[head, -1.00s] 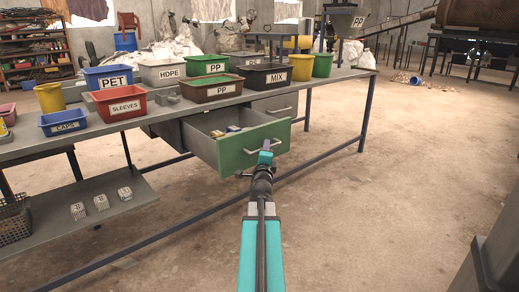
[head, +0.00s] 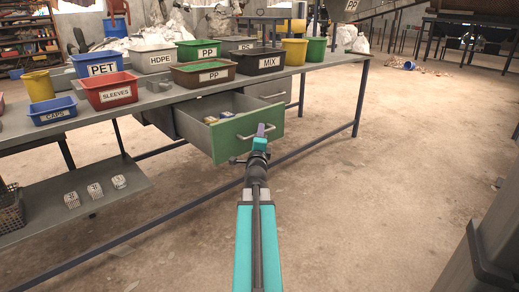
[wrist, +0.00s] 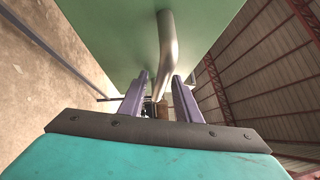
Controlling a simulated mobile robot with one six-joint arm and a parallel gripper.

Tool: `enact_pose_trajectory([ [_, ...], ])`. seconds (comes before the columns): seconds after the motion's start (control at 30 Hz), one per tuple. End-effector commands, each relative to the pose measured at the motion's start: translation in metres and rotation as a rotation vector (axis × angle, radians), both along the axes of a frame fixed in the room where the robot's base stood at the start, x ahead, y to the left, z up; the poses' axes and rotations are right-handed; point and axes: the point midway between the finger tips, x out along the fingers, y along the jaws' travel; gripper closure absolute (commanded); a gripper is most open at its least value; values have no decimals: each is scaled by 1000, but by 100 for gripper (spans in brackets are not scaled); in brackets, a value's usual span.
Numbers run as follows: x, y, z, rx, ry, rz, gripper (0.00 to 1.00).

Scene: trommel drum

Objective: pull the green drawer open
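The green drawer front (head: 240,138) stands well out from the grey bench, and its open grey box shows behind it. A few small yellowish and blue items lie inside. The metal bar handle (wrist: 167,40) crosses between the two purple fingers in the wrist view. In the head view my gripper (head: 262,131) covers part of the handle, so the contact is partly hidden.
The grey bench (head: 330,75) carries labelled bins, among them a red SLEEVES bin (head: 107,92) and a black MIX bin (head: 262,63). A low shelf (head: 110,178) holds small boxes at left. Floor (head: 370,190) is clear to the right; a grey structure (head: 485,240) stands lower right.

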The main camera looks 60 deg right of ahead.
Motion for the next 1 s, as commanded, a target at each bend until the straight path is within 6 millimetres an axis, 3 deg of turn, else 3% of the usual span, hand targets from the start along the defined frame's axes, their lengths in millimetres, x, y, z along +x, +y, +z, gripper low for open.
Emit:
enact_pose_trajectory([
  [0.3, -12, 24, -3, -1, 0, 0, 70],
  [1.0, -18, 29, -4, 4, 2, -15, 70],
])
